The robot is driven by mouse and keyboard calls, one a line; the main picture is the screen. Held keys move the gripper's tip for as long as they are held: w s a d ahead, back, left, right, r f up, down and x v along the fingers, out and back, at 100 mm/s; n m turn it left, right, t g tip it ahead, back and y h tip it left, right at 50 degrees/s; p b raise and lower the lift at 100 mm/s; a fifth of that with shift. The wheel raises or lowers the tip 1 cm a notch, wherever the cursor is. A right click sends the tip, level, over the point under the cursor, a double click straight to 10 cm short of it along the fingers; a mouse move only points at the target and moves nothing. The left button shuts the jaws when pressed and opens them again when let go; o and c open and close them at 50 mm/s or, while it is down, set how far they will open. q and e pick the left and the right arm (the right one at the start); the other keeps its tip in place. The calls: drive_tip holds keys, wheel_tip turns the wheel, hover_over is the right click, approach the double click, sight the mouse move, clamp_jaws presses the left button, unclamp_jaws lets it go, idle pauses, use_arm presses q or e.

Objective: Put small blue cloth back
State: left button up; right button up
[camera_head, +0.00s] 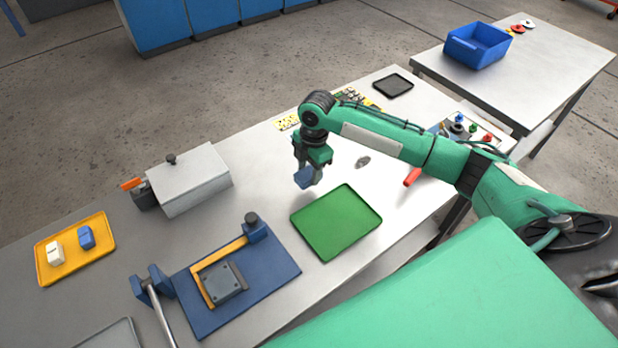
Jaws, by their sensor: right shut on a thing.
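My right gripper (308,178) hangs above the table, just off the upper left edge of the green tray (337,222). It is shut on a small blue cloth (304,178), which shows as a small blue piece under the fingers. The cloth looks apart from the tabletop. The green tray is empty. My left gripper is not in view.
A yellow tray (104,257) with a white and a blue block lies at the far left. A grey box (190,180) and a blue fixture plate (273,279) stand nearby. A red-handled tool (412,177) lies right of the green tray. A black tray (393,85) lies farther back.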

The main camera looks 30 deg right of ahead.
sight(310, 172)
wheel_tip(310, 172, down, 4)
drive_tip(key=shift+r+p, duration=0.1)
drive_tip(key=shift+p, duration=0.3)
drive_tip(key=shift+f, duration=0.4)
drive_tip(key=shift+f, duration=0.15)
drive_tip(key=o, duration=0.7)
drive_tip(key=r, duration=0.4)
drive_tip(key=d+r+b, duration=0.1)
drive_tip(key=r, duration=0.3)
drive_tip(key=r+b, duration=0.1)
drive_tip(key=r, duration=0.3)
drive_tip(key=shift+d+r, duration=0.15)
drive_tip(key=shift+d, duration=0.05)
